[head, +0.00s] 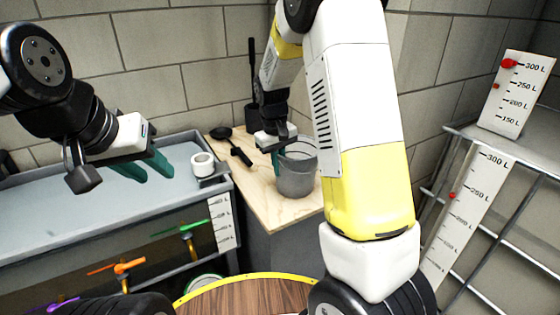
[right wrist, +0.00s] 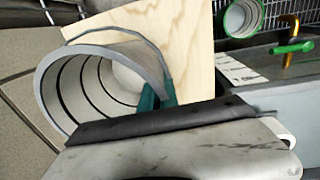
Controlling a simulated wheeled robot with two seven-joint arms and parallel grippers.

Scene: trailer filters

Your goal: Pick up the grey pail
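The grey pail (head: 297,175) stands upright on the light wooden board in the head view. Its open mouth and ribbed inside fill the left of the right wrist view (right wrist: 85,95), with its thin wire handle lying along the rim. My right gripper (head: 277,158) is at the pail's left rim, its teal fingers close together with the pail wall between them; they also show in the right wrist view (right wrist: 156,94). It looks shut on the rim. My left gripper (head: 146,168) is open and empty above the grey basin.
A white roll-like ring (head: 203,164) sits on the edge of the grey basin (head: 60,205). Walls stand close behind. A metal rack with white litre scales (head: 468,210) is at the right.

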